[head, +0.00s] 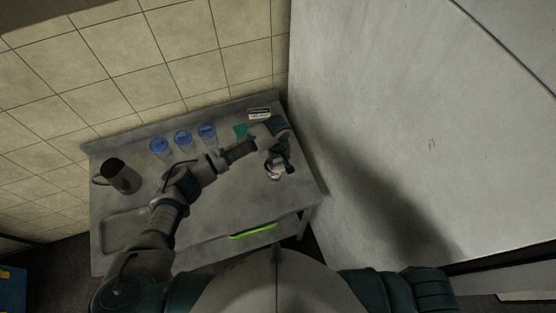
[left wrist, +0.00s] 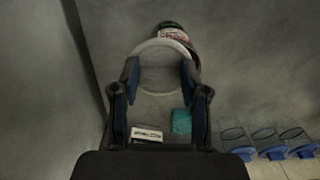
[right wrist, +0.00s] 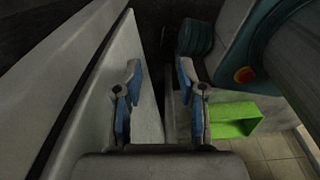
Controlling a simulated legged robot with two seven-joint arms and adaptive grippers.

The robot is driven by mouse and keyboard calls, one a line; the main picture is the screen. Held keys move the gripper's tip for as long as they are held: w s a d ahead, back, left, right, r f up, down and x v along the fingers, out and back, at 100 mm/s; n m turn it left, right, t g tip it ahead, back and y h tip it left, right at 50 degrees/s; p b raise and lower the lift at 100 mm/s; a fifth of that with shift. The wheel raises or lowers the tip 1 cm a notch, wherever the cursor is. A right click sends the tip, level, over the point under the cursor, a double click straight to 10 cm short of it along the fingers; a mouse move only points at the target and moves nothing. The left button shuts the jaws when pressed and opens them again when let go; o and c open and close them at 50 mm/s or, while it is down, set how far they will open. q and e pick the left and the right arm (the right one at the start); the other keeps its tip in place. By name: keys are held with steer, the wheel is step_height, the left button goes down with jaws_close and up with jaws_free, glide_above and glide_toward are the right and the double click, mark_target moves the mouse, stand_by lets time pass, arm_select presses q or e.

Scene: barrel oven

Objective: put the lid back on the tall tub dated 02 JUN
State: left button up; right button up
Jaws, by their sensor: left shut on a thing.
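My left gripper (head: 279,163) is low over the right part of the grey table. In the left wrist view it (left wrist: 160,95) is shut on a pale, see-through round piece (left wrist: 165,62) with a whitish rim; I cannot tell surely whether this is a lid or a tub. A dark-topped container with a red-and-white label (left wrist: 175,37) shows just beyond it. No date is readable. My right gripper (right wrist: 160,85) is open and empty, off the table.
On the grey table (head: 110,208), a dark metal pitcher (head: 122,176) stands at left, behind a shallow tray (head: 122,228). A teal block (head: 240,131) and a small black-and-white box (head: 259,113) lie at back right. A lime-green piece (head: 252,231) is at the front edge. A wall borders the right.

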arm_select(q)
steer(key=shift+a, duration=0.45)
steer(key=shift+d+p, duration=0.2)
steer(key=shift+p, duration=0.2)
steer(key=shift+a, duration=0.25)
steer(key=shift+a+p, duration=0.1)
steer(key=shift+p, duration=0.2)
arm_select(e)
steer(key=shift+a+r, duration=0.4)
steer(key=shift+r, duration=0.35)
arm_select(q)
steer(key=shift+a, duration=0.1)
arm_select(e)
steer(key=shift+a, duration=0.25)
